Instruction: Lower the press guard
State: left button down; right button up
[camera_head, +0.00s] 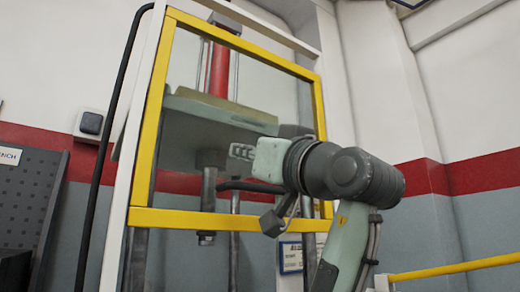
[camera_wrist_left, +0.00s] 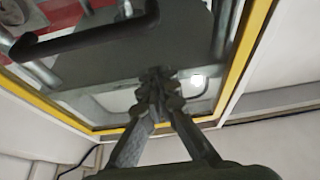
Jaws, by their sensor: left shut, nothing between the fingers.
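The press guard is a clear pane in a yellow frame (camera_head: 180,217), high on the front of the press, with press parts showing below its lower bar. The yellow frame also shows in the left wrist view (camera_wrist_left: 254,30). A black handle bar (camera_head: 250,186) crosses low in front of the pane; it also shows at upper left in the left wrist view (camera_wrist_left: 75,38). My left gripper (camera_head: 240,152) is in front of the pane, above the handle in the picture. Its fingertips meet in the left wrist view (camera_wrist_left: 158,78), shut and empty, seemingly apart from the handle. My right gripper is out of view.
Behind the pane are a red cylinder (camera_head: 217,70) and a grey press plate (camera_head: 205,125). A black hose or bar (camera_head: 101,165) runs down the left side. A perforated rack (camera_head: 30,195) stands at left, and a yellow rail (camera_head: 455,268) at lower right.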

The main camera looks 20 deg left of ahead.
aim_at(239, 177)
pick_arm(q)
jog(key=shift+w+a+f, duration=0.15)
jog(key=shift+f, duration=0.45)
jog(key=shift+w+a+f, duration=0.1)
jog(key=shift+a+f, duration=0.05)
jog(key=shift+f, duration=0.45)
jog(key=shift+w+a+f, duration=0.15)
jog(key=shift+f, duration=0.45)
jog(key=shift+f, duration=0.15)
